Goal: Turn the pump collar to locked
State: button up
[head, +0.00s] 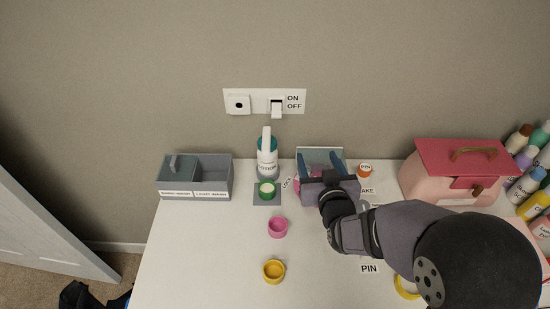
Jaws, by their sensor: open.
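A white pump bottle (267,168) stands upright near the back of the white table, with a teal collar (267,144) under its tall white pump head (267,133). Its label is too small to read surely. A tilted LOCK label (286,183) lies on the table to its right. I cannot tell the collar's turn position from here. My gripper and arm hide part of the table and a pink thing below.
A green-rimmed jar (267,189) stands on a grey mat before the bottle. A grey bin (219,192) is left; pink (278,227) and yellow (273,271) rings lie in front. A light-blue tray (320,150) is behind my gripper. A pink box (455,184) stands right.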

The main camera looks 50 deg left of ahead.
jog(key=s+a+y, duration=0.1)
jog(key=s+a, duration=0.1)
jog(key=s+a+n+y+b, duration=0.1)
jog(key=s+a, duration=0.2)
jog(key=s+a+n+y+b, duration=0.1)
jog(key=s+a, duration=0.1)
jog(key=shift+s+a+f+y, duration=0.3)
jog(key=shift+s+y, duration=0.1)
jog(key=shift+s+p+x, duration=0.2)
jog(key=shift+p+x, duration=0.5)
jog(key=shift+x, duration=2.95)
jog(key=shift+a+r, duration=0.15)
jog(key=shift+g, duration=0.3)
grip_shut()
